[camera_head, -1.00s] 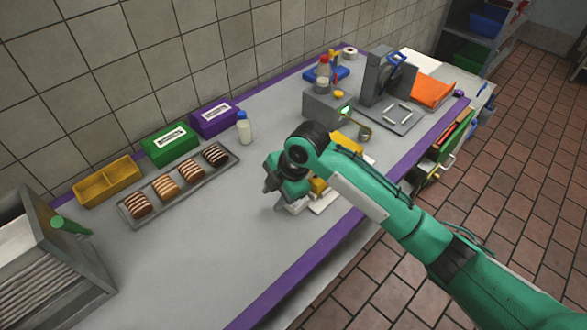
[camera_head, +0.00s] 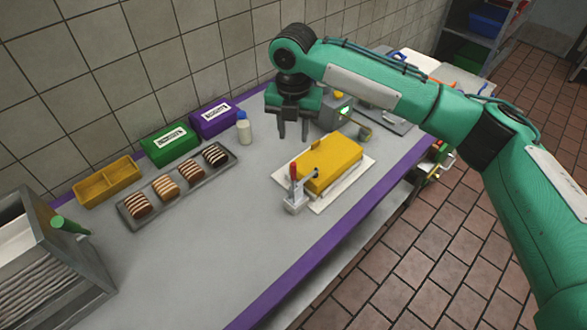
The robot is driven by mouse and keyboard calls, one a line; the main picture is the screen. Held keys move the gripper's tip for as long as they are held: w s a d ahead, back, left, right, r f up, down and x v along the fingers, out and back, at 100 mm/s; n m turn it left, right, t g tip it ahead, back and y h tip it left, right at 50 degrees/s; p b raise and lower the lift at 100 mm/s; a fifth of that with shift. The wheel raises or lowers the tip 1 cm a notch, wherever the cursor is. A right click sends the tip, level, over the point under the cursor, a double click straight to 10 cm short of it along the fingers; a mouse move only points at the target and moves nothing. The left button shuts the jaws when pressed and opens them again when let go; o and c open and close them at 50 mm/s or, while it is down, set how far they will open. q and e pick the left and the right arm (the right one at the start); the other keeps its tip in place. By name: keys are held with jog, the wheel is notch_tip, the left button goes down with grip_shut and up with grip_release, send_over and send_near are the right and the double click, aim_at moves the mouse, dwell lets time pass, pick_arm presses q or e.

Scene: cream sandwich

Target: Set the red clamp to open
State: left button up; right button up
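The red clamp (camera_head: 293,190) stands on the table at the front left corner of a yellow block (camera_head: 332,164). Its red handle points up, and its grey arm reaches right to the block's near top edge. I cannot tell whether the arm's tip presses on the block. The block lies on a white board (camera_head: 356,180). My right gripper (camera_head: 293,133) hangs fingers down, behind and above the clamp, apart from it. Its two fingers are spread with nothing between them. My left gripper is not in view.
A tray (camera_head: 133,221) of striped pastries lies at the left, with yellow, green and purple boxes (camera_head: 214,119) along the wall. A small bottle (camera_head: 244,130) stands near the purple box. A grey device (camera_head: 342,108) is partly behind my arm.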

aim_at(294, 177)
notch_tip(294, 177, down, 12)
jog(key=p, duration=0.4)
jog(key=shift+f, duration=0.15)
jog(key=shift+f+p, duration=0.3)
jog(key=shift+f, duration=0.45)
grip_shut()
